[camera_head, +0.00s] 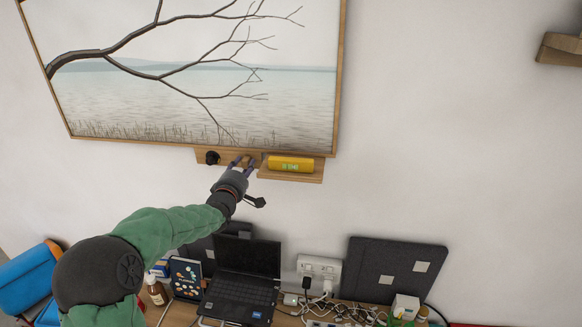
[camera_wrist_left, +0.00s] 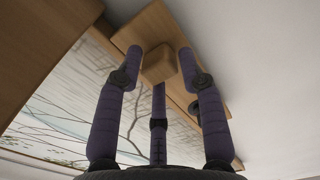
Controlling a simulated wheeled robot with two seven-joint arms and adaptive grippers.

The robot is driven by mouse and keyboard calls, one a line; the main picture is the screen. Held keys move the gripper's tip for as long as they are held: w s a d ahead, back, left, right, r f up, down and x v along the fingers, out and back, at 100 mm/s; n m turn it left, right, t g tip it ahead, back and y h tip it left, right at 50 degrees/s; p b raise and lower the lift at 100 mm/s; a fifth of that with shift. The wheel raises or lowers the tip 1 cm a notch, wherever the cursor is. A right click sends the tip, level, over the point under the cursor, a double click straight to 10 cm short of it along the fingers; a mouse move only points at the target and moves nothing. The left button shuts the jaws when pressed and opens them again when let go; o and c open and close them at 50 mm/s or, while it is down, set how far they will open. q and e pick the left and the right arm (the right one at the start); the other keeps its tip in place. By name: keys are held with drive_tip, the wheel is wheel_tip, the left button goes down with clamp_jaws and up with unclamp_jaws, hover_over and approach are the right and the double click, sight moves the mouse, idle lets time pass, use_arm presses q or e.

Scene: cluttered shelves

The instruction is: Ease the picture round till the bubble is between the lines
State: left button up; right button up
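The framed picture (camera_head: 200,95) of a bare branch over water hangs on the wall at top left. A yellow level (camera_head: 291,163) lies on a small wooden ledge (camera_head: 300,177) at its lower right edge; its bubble is too small to read. My left gripper (camera_head: 244,163) is at the lower edge, just left of the ledge. In the left wrist view, its fingertips (camera_wrist_left: 160,60) stand on either side of a small wooden block (camera_wrist_left: 158,66) under the frame. I cannot tell whether they press on it. My right gripper is out of view.
A black knob (camera_head: 211,157) sits on the lower edge left of my gripper. The wall to the right is mostly bare.

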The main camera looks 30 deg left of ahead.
use_arm(q)
drive_tip(key=c, duration=0.7)
drive_tip(key=shift+s+a+b, duration=0.2)
drive_tip(key=shift+a+b, duration=0.35)
drive_tip(key=shift+a, duration=0.1)
drive_tip(key=shift+c, duration=0.2)
idle(0.6)
drive_tip(key=o, duration=1)
drive_tip(key=shift+o, duration=0.2)
drive_tip(key=shift+f, duration=0.1)
drive_tip(key=shift+s+f, duration=0.1)
